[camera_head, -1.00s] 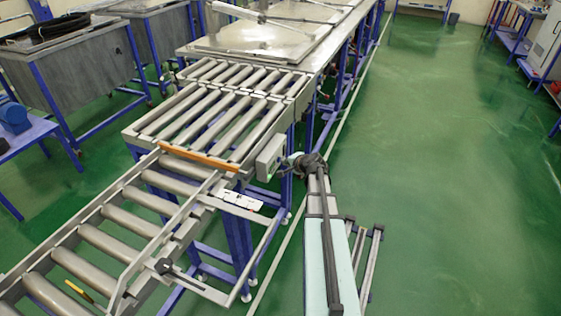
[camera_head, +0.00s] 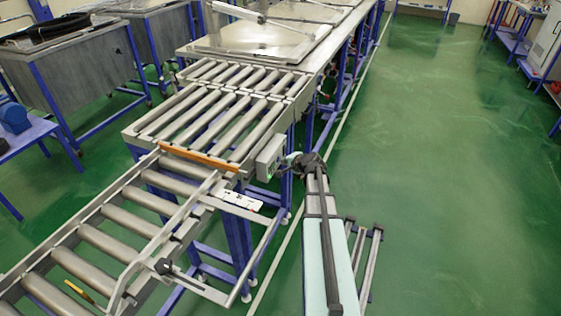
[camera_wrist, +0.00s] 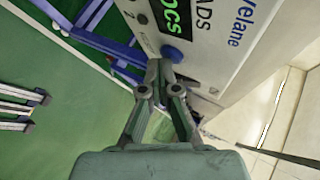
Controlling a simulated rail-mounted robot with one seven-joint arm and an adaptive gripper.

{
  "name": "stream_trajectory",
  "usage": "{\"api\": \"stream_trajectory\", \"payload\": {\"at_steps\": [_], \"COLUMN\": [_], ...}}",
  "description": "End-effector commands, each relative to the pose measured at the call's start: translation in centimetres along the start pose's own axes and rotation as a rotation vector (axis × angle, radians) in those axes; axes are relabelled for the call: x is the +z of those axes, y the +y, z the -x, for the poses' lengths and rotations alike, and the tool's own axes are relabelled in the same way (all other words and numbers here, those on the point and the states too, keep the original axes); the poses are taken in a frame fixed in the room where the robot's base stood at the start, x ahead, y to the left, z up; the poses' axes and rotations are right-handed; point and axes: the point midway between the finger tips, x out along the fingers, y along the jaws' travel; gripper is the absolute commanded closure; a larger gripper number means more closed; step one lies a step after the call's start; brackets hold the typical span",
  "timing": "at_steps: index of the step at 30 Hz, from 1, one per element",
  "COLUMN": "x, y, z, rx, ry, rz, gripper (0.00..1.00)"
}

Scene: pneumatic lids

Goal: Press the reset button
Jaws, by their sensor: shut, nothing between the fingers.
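A grey control box (camera_head: 270,157) is mounted on the side of the roller conveyor. In the wrist view its panel (camera_wrist: 208,75) carries a green lit display (camera_wrist: 174,15), printed lettering and a round blue button (camera_wrist: 172,54). Smaller dark round controls (camera_wrist: 143,19) sit nearby. I cannot read a reset label. My gripper (camera_wrist: 164,68) is shut and empty, its tips just short of the blue button in the picture; I cannot tell whether they touch. In the head view my gripper (camera_head: 293,158) is right of the box, at about its height.
The roller conveyor (camera_head: 205,115) and its blue legs stand left of my arm. A metal rail frame (camera_head: 262,245) juts out below the box. Green floor (camera_head: 440,170) to the right is clear.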

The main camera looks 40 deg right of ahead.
Motion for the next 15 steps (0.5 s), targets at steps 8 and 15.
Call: {"api": "stream_trajectory", "payload": {"at_steps": [8,15], "x": [-0.5,-0.9], "y": [0.7,0.9], "z": [0.8,1.3], "rx": [-0.001,0.000], "ry": [0.000,0.000], "rz": [0.000,0.000], "gripper": [1.00,1.00]}}
